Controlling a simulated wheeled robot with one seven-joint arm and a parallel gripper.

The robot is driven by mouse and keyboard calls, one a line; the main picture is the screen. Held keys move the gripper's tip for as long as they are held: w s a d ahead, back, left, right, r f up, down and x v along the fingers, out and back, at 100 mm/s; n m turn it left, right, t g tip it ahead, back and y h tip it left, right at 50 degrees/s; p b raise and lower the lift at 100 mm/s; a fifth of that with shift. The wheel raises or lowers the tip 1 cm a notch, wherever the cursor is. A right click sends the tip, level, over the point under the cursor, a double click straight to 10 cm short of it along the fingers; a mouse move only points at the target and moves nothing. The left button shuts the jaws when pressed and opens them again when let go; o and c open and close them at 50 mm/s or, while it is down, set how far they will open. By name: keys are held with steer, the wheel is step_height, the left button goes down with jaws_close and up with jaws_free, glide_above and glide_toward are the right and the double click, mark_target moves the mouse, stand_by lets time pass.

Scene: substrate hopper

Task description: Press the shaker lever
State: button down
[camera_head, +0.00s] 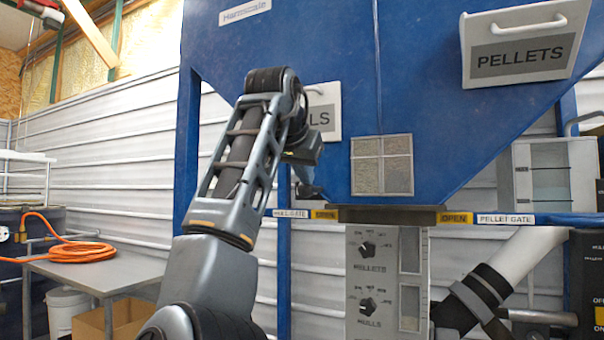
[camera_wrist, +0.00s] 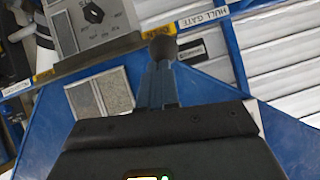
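I cannot tell whether the fingertips touch the knob. In the head view my gripper (camera_head: 311,192) is at the lower left edge of the blue hopper (camera_head: 430,120), close to the hull gate label (camera_head: 291,213). My wrist hides the lever there.
A grey panel (camera_head: 384,322) with pellets and hulls dials hangs below the hopper. The pellet gate label (camera_head: 506,219) is at the right. A window (camera_head: 382,165) is in the hopper front. A metal table (camera_head: 75,273) with a coiled orange hose (camera_head: 72,250) stands at the left.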

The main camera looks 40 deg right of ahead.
steer(key=b+v, duration=0.1)
steer(key=v, duration=0.9)
steer(key=shift+r+b, duration=0.2)
steer(key=shift+b, duration=0.15)
steer(key=shift+w+d, duration=0.1)
steer(key=shift+d, duration=0.05)
stand_by(0.3)
